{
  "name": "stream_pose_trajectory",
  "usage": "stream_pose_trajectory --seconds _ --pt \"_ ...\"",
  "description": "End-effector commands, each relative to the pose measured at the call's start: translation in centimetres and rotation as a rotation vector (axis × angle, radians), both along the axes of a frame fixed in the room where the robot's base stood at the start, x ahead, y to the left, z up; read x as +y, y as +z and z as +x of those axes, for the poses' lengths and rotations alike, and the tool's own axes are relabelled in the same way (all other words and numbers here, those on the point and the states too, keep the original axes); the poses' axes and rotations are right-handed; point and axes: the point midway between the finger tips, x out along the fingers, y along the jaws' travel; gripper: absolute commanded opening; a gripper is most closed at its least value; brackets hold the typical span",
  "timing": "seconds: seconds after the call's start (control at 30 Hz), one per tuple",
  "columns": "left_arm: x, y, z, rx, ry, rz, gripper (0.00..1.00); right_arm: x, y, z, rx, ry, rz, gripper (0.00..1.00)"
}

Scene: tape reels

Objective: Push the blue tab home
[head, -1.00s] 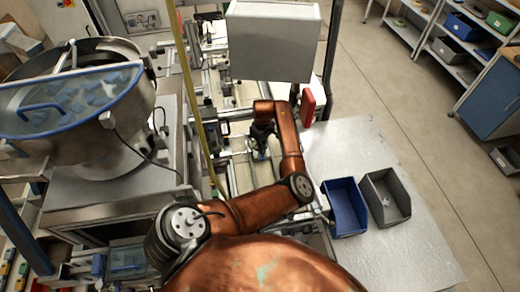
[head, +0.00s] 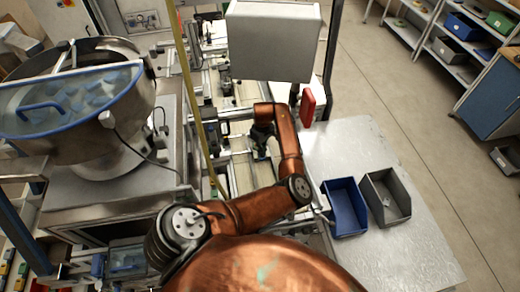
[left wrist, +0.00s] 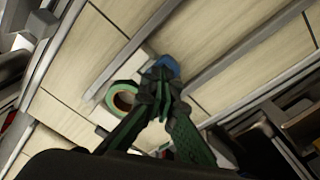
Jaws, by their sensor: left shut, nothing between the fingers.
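The blue tab (left wrist: 167,66) shows in the left wrist view just beyond my left fingertips, partly hidden by them. My left gripper (left wrist: 160,82) is shut and empty, its dark green fingers meeting at the tips. The tips overlap the tab in the picture; I cannot tell whether they touch it. In the head view my left gripper (head: 262,151) points down over the line of pale plates; the tab is too small to make out there. My right gripper is not in view.
A grey box (head: 273,40) hangs above the line's far part. A blue bin (head: 344,208) and a grey bin (head: 386,197) stand on the metal table (head: 420,255) at right.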

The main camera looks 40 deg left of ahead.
Motion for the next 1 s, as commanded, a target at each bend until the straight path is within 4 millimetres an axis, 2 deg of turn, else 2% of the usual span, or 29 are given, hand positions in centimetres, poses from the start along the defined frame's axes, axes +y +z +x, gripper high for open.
stream_pose_trajectory --seconds 1.0 --pt "0.0 -0.25 -0.01 0.0 0.0 0.0 0.0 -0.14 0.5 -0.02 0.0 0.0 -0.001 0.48"
